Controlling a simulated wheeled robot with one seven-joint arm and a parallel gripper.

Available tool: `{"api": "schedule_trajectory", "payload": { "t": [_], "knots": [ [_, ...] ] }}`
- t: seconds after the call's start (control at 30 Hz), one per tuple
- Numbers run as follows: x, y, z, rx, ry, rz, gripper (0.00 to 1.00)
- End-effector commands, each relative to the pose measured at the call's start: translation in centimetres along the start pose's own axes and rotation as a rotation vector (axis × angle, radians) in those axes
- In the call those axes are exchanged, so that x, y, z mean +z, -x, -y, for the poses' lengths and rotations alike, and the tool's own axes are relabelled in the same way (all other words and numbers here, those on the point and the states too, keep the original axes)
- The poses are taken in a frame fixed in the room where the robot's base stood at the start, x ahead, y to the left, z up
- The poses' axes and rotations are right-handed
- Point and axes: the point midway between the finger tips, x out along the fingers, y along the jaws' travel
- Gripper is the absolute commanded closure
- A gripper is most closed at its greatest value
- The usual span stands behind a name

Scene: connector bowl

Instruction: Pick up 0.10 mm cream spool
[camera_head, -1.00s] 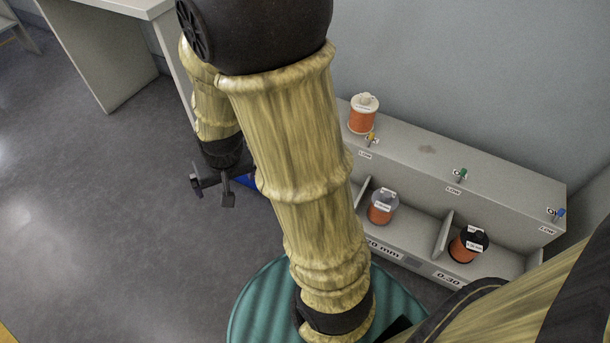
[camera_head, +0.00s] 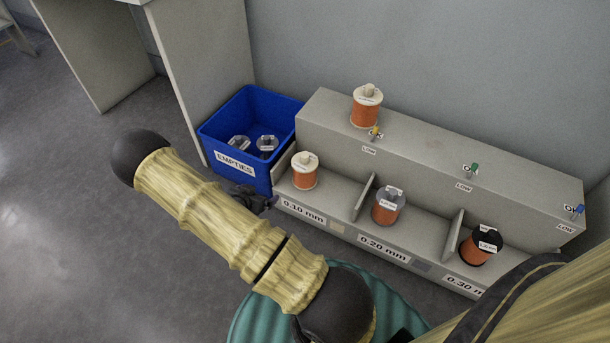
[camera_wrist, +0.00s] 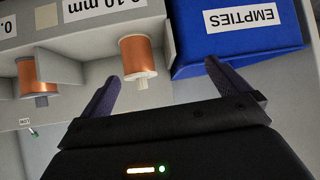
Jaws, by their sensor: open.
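The cream spool (camera_head: 305,172) with orange wire stands upright in the 0.10 mm compartment at the left end of the grey rack (camera_head: 335,165) in the head view. A second cream spool (camera_head: 367,107) stands on the rack's top ledge. My gripper (camera_head: 250,198) is low in front of the 0.10 mm compartment, by the blue bin, partly hidden behind my arm. In the wrist view my gripper (camera_wrist: 162,70) is open and empty. The 0.10 mm spool (camera_wrist: 139,58) appears beyond the fingertips, between them and nearer the left finger.
The blue EMPTIES bin (camera_head: 205,135) with clear spools stands against the rack's left end, close to my gripper. A grey-flanged spool (camera_head: 388,207) and a black-flanged spool (camera_head: 481,246) fill the other compartments. A thin divider (camera_head: 363,197) borders the 0.10 mm compartment.

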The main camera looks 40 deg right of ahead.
Motion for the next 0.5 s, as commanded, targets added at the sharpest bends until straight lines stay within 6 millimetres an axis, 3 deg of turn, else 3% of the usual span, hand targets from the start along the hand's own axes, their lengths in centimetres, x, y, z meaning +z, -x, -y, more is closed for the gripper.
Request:
{"api": "schedule_trajectory", "payload": {
  "t": [0.03, 0.2, 0.5],
  "knots": [
    [1.2, -1.6, -0.8, 0.018, 0.001, -0.055, 0.0],
    [2.6, -5.2, -3.3, 0.054, -0.017, -0.267, 0.0],
    [4.0, -8.3, -7.2, 0.039, -0.013, -0.613, 0.0]
  ]
}}
